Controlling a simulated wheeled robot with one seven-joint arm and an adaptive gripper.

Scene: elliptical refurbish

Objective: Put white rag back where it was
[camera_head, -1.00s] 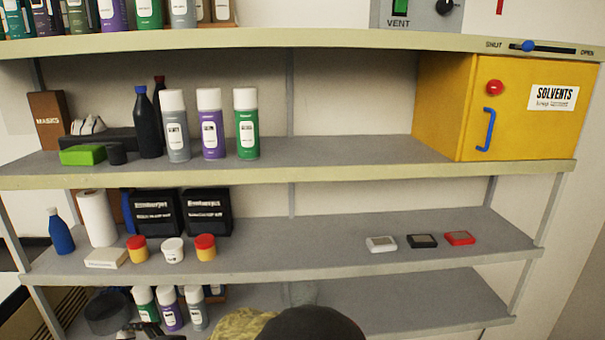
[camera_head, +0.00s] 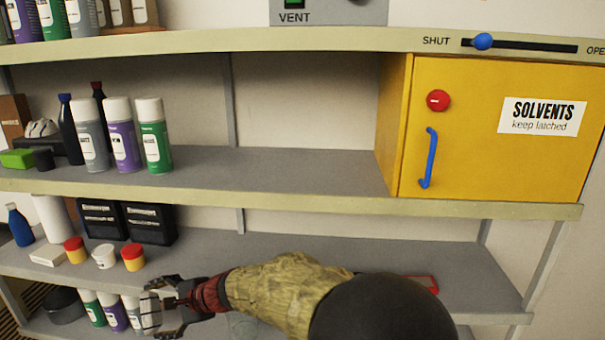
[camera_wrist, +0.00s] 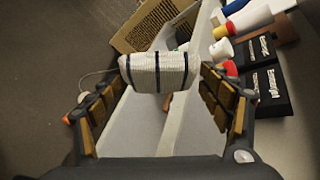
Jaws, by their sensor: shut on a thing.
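My gripper (camera_head: 160,306) is shut on the white rag (camera_wrist: 158,72), which has dark stripes and lies across between the fingertips in the wrist view. In the head view a pale patch of the rag (camera_head: 150,312) shows at the fingers, in front of the spray cans on the bottom shelf. My gripper also shows in the wrist view (camera_wrist: 163,75), with the finger pads on either side of the rag. My arm hides part of the lower shelves.
A white roll (camera_head: 52,218), a blue bottle (camera_head: 20,226), a pale flat block (camera_head: 48,256), small jars (camera_head: 104,256) and black boxes (camera_head: 148,224) stand left on the shelf above. A yellow solvents cabinet (camera_head: 490,125) is right. The shelf right of the boxes (camera_head: 275,250) has free room.

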